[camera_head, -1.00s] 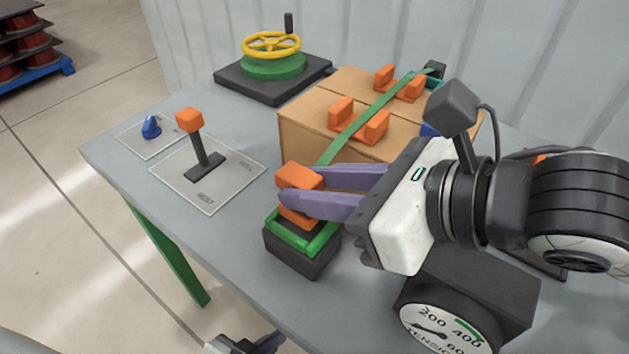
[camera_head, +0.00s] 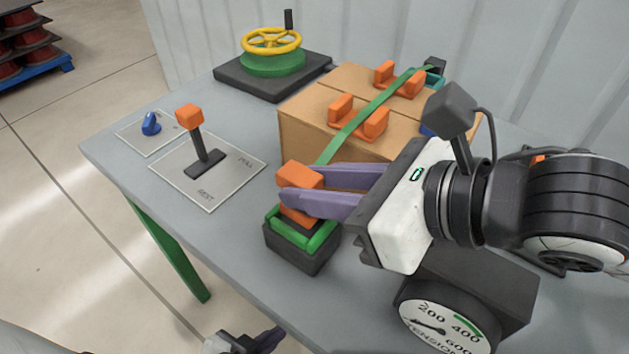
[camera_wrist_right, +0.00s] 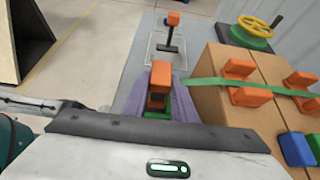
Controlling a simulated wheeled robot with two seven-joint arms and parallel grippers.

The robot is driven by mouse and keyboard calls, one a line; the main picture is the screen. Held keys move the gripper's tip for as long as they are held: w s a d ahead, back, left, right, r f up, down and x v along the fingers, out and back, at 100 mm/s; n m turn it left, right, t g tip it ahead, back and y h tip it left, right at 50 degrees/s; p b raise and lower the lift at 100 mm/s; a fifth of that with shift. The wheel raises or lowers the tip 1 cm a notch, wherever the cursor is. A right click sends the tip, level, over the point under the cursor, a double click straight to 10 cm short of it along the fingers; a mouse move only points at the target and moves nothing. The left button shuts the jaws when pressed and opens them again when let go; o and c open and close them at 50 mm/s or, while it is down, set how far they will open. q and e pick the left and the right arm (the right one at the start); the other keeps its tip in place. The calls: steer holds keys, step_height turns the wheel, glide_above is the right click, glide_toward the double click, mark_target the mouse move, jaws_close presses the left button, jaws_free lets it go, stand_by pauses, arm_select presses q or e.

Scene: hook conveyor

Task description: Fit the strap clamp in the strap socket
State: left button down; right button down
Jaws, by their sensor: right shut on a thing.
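The strap clamp (camera_head: 299,175) is an orange block with a dark part, at the end of a green strap (camera_head: 375,114). My right gripper (camera_head: 300,198) is shut on it with purple fingers. The clamp is upright over the strap socket (camera_head: 298,262), a dark block with a green rim. Its lower end is at the rim; I cannot tell how deep it sits. In the right wrist view, the clamp (camera_wrist_right: 160,80) stands between the fingers, with a little green below it. My left gripper (camera_head: 255,342) is partly cut off at the bottom edge; its jaw opening is unclear.
Cardboard boxes (camera_head: 300,133) with orange strap guides (camera_head: 358,120) stand behind the clamp. A tension gauge (camera_head: 440,325) is at the front right. An orange-topped lever (camera_head: 197,140), blue knob (camera_head: 151,124) and yellow handwheel (camera_head: 271,42) stand on the grey table (camera_head: 225,225).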

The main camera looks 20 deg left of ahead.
steer(key=shift+f+b, duration=0.75)
steer(key=shift+f, duration=0.35)
steer(key=c, duration=1.4)
jaws_free()
steer(key=shift+o, duration=0.2)
